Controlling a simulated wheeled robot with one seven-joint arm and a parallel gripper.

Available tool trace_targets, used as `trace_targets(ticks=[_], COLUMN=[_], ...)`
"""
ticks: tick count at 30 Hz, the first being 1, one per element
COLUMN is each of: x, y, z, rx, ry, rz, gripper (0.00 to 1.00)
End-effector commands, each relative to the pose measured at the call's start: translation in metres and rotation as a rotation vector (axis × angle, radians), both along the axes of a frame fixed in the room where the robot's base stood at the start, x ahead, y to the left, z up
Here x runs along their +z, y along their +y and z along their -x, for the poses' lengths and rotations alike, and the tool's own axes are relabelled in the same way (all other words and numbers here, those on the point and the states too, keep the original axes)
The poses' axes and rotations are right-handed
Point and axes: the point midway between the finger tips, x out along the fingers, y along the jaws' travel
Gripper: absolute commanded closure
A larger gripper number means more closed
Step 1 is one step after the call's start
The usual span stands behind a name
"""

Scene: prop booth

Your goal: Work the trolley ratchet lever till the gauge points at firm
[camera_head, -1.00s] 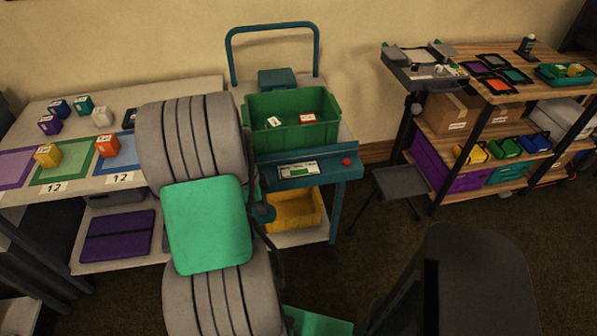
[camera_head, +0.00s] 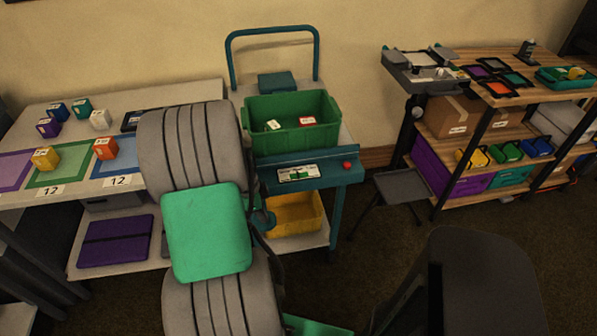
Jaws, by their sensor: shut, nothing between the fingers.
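The teal trolley (camera_head: 341,205) stands in the middle, partly behind my arm. On its front ledge is a small white gauge panel (camera_head: 298,173) with dark and green marks; its pointer is too small to read. A red knob (camera_head: 347,164) sits at the right end of the ledge. A round dark teal part (camera_head: 263,219) shows below the ledge, beside my arm; I cannot tell whether it belongs to the ratchet lever. The lever is otherwise not clearly visible. My gripper is hidden behind my grey and green arm links.
A green bin (camera_head: 291,137) with small items is on the trolley, and a yellow bin (camera_head: 296,215) is on its lower shelf. A table (camera_head: 60,109) with coloured blocks stands left. A wooden shelf rack (camera_head: 470,187) stands right, with a grey stool (camera_head: 402,187) before it.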

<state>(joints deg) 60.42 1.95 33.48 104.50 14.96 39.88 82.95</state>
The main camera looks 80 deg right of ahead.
Motion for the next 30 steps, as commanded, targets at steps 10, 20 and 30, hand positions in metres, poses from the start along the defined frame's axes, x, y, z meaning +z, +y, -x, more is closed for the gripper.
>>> trace_targets(ticks=[10,20,30], x=[0.047,0.077,0.076], y=[-0.001,-0.001,-0.001], z=[-0.001,-0.001,-0.001], rx=[0.001,0.001,0.001], ry=[-0.002,-0.002,-0.002], rz=[0.004,0.003,0.003], gripper=[1.00,1.00,1.00])
